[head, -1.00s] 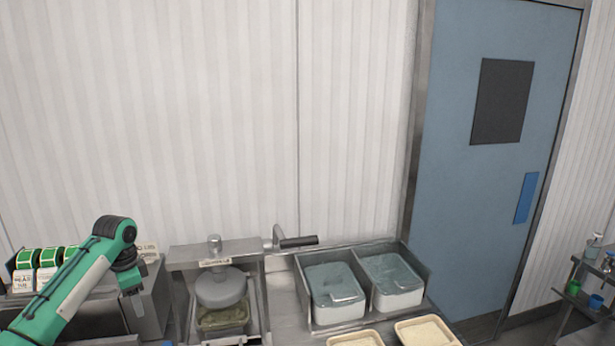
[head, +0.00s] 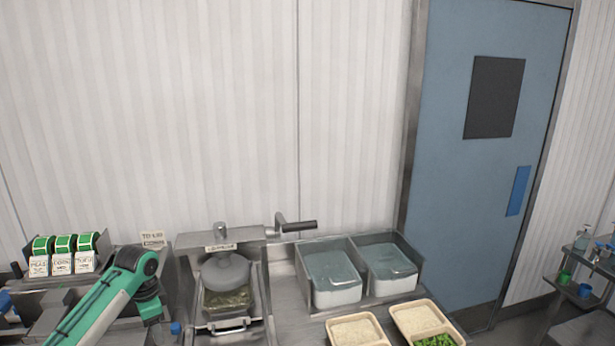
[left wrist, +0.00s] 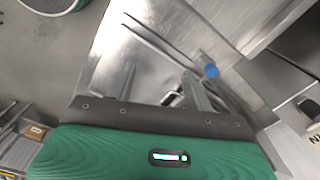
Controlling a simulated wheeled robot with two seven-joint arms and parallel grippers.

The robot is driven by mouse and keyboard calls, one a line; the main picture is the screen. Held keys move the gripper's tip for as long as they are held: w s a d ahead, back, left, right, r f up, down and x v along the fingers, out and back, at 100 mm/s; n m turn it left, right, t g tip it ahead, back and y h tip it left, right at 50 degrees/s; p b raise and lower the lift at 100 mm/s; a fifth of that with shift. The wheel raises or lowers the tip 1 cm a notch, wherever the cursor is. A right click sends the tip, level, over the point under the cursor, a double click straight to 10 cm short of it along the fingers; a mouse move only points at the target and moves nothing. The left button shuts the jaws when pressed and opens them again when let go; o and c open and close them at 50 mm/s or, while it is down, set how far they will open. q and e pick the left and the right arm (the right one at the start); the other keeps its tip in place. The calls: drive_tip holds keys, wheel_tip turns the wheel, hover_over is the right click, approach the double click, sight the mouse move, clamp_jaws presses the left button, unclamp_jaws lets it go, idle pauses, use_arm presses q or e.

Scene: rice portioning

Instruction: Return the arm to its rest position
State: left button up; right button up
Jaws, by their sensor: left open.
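My left arm (head: 110,300) is green and comes in from the lower left in the head view, bent over the steel counter. My left gripper shows in the left wrist view (left wrist: 160,88), with its two grey fingers apart and nothing visible between them. It is over a shiny steel surface (left wrist: 128,50). In the head view the arm's dark joint is left of the steel press, and the gripper itself is hard to make out. My right gripper is not in view.
A steel press (head: 226,270) stands right of my arm, with a side handle (head: 299,226). Two beige trays (head: 357,331) are in front, one with rice, one with rice and green food. Label rolls (head: 64,244) stand at left.

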use_arm(q)
drive_tip(key=s+d+f+n+t+h, duration=0.1)
drive_tip(key=s+d+f, duration=1.3)
drive_tip(key=s, duration=0.3)
drive_tip(key=s+r+n+t, duration=0.3)
drive_tip(key=s+n, duration=0.4)
drive_tip(key=s, duration=1.6)
wheel_tip(320, 180, down, 36)
drive_tip(key=g+b, duration=0.2)
drive_tip(key=b, duration=0.3)
drive_tip(key=s+a+f+b, duration=0.1)
drive_tip(key=s+f+b, duration=0.1)
drive_tip(key=s+f, duration=0.7)
drive_tip(key=s+a+f+g+b, duration=0.1)
drive_tip(key=s+f+b, duration=0.2)
drive_tip(key=s+f, duration=0.7)
wheel_tip(320, 180, down, 5)
drive_tip(key=shift+s+a+f+y, duration=0.2)
drive_tip(key=shift+s+a+y, duration=0.1)
drive_tip(key=shift+y, duration=0.1)
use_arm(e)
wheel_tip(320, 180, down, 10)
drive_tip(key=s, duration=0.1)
